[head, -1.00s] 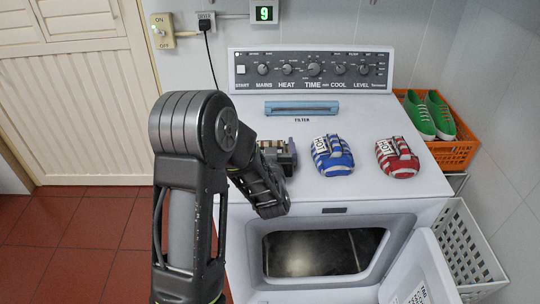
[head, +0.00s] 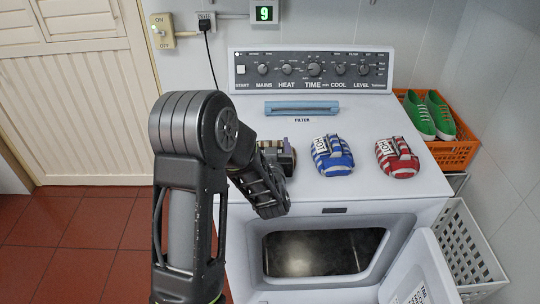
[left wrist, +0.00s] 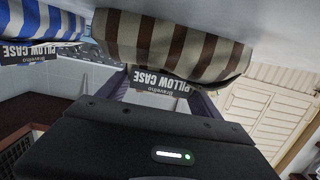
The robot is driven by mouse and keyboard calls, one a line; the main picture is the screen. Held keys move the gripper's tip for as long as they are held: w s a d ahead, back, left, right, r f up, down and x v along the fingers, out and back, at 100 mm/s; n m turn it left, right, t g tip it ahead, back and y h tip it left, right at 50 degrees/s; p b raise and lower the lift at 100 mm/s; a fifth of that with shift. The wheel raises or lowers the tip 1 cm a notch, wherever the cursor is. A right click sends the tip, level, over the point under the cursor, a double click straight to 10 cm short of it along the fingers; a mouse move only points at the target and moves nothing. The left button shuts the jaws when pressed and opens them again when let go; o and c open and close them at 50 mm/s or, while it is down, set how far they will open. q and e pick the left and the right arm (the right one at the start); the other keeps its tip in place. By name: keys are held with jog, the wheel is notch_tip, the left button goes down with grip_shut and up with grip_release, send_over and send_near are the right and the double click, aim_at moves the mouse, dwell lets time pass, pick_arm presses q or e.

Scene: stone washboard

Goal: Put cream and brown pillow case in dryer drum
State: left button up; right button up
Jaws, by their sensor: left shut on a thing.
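The cream and brown striped pillow case (head: 290,162) is at the left of the row on the dryer top, largely hidden behind my left arm in the head view. In the left wrist view the pillow case (left wrist: 175,40) fills the upper middle, with its dark label hanging. My left gripper (left wrist: 160,88) is shut on it. From these views I cannot tell whether the pillow case still touches the dryer top. The dryer drum (head: 325,252) shows through the front opening, below the top; it looks empty where visible. My right gripper is not in view.
The dryer door (head: 420,275) hangs open to the right of the opening. A blue striped pillow case (head: 332,156) and a red one (head: 397,157) lie on the dryer top. An orange crate (head: 455,154) with green shoes and a white basket (head: 465,250) stand at the right.

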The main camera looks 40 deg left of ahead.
aim_at(271, 142)
pick_arm(q)
notch_tip(271, 142, up, 10)
jog(key=shift+r, duration=0.1)
jog(key=shift+c, duration=0.3)
jog(key=shift+d+f, duration=0.1)
jog(key=shift+f, duration=0.1)
dwell(0.8)
